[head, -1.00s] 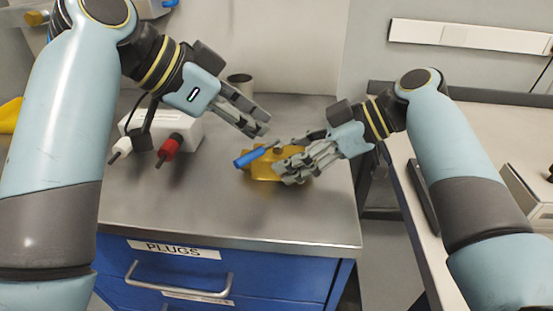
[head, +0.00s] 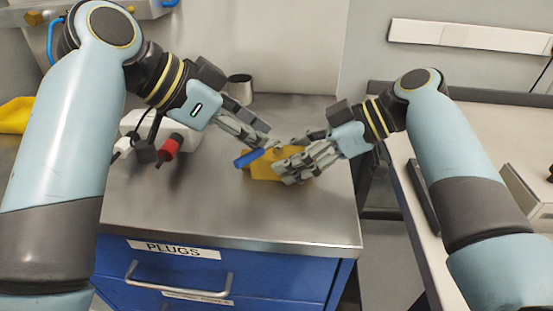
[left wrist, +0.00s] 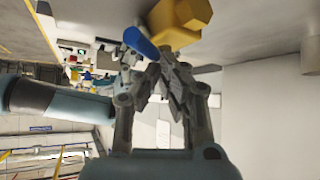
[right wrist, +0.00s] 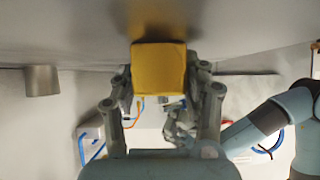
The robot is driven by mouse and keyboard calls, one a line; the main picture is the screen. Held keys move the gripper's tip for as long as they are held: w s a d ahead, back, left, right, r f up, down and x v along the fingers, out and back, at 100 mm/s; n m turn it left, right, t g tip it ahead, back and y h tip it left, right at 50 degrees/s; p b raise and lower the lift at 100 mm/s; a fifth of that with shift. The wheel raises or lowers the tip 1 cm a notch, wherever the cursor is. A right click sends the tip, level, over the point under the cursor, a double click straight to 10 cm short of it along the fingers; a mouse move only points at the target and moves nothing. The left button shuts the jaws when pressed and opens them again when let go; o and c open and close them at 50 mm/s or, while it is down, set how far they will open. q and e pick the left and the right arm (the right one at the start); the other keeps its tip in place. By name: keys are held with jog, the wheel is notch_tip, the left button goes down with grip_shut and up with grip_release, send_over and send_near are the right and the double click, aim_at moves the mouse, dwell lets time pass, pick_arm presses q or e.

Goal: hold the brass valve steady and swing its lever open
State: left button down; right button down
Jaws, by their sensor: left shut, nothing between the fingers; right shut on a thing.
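The brass valve (head: 262,168) sits on the steel bench top near its right side. Its blue lever (head: 249,158) points to the left in the head view. My right gripper (head: 291,170) is shut on the valve body, whose yellow end shows between the fingers in the right wrist view (right wrist: 158,70). My left gripper (head: 266,143) is shut and empty, its fingertips close to the lever. In the left wrist view the lever (left wrist: 141,43) lies just beyond the fingertips (left wrist: 160,62); whether they touch cannot be told. The valve's right part is hidden by my right fingers.
A metal cup (head: 240,88) stands behind my left gripper. The bench front (head: 230,238) is clear. A gap separates the bench from the right table.

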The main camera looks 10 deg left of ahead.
aim_at(263, 161)
pick_arm(q)
jog(key=shift+s+a+f, duration=0.1)
jog(key=shift+s+f, duration=0.1)
jog(key=shift+f, duration=0.85)
pick_arm(e)
jog(key=shift+s, duration=0.1)
pick_arm(q)
jog(key=shift+f, duration=0.8)
pick_arm(e)
jog(key=shift+d, duration=0.15)
pick_arm(q)
jog(key=shift+s, duration=0.1)
pick_arm(e)
jog(key=shift+f, duration=0.1)
pick_arm(q)
notch_tip(263, 161, up, 6)
jog(key=shift+w+r, duration=0.25)
pick_arm(e)
jog(key=shift+f, duration=0.15)
dwell(1.4)
